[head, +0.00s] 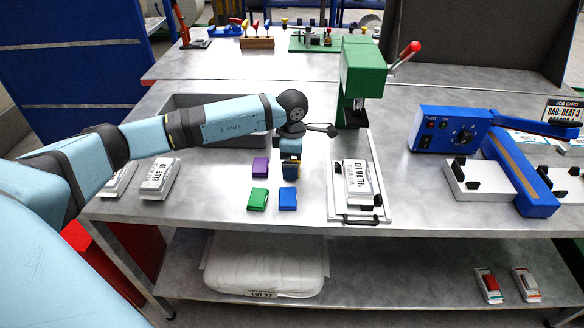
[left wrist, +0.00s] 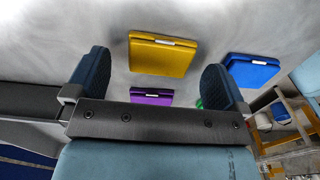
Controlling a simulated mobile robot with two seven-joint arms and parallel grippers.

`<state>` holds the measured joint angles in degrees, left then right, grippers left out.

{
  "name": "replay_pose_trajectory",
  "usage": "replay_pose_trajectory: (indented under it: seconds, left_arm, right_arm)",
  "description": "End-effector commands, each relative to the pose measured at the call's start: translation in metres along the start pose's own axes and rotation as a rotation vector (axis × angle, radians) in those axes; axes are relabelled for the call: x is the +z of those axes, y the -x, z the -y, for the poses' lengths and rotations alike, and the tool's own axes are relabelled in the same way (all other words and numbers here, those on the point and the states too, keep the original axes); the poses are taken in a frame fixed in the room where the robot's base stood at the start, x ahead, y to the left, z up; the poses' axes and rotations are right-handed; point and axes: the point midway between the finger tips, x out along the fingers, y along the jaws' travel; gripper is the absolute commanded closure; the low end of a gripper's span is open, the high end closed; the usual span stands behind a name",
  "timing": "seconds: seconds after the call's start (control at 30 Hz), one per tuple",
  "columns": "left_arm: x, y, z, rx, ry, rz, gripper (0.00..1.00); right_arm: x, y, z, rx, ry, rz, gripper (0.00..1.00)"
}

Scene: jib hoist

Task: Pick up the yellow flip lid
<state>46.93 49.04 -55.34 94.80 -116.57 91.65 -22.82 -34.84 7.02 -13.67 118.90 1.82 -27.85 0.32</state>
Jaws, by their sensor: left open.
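The yellow flip lid (left wrist: 160,54) lies on the grey metal bench in the left wrist view. It sits between and a little beyond the two fingertips of my left gripper (left wrist: 158,78), which is open and empty. In the head view my left gripper (head: 290,172) points down at the bench among the lids and hides most or all of the yellow lid. A purple lid (head: 260,167), a green lid (head: 258,199) and a blue lid (head: 288,199) lie close by. My right gripper is not in view.
A grey bin (head: 185,101) is behind my left arm. A blue machine (head: 450,130) stands further right. Bare bench lies in front of the lids.

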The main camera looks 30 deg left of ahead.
Motion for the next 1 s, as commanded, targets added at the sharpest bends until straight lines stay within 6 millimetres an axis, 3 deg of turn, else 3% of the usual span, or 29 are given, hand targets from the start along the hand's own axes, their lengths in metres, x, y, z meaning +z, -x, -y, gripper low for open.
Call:
replay_pose_trajectory:
  seconds: [0.1,0.3,0.53,0.57,1.0]
  left_arm:
    - [-0.0001,-0.0128,0.0004,-0.002,0.000,-0.001,0.00]
    - [0.0002,-0.0134,0.0002,0.000,-0.001,0.000,0.00]
    - [0.0002,-0.0132,0.0002,0.000,-0.001,0.000,0.51]
    - [0.0002,-0.0132,0.0003,0.000,-0.001,0.000,0.53]
    - [0.0002,-0.0088,0.0000,0.001,-0.001,0.000,0.53]
  right_arm:
    - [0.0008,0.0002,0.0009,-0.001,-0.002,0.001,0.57]
    - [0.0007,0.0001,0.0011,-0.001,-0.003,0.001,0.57]
    - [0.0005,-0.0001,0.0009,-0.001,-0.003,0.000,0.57]
    - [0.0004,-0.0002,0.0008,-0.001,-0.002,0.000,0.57]
    - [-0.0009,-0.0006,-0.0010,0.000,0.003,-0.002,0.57]
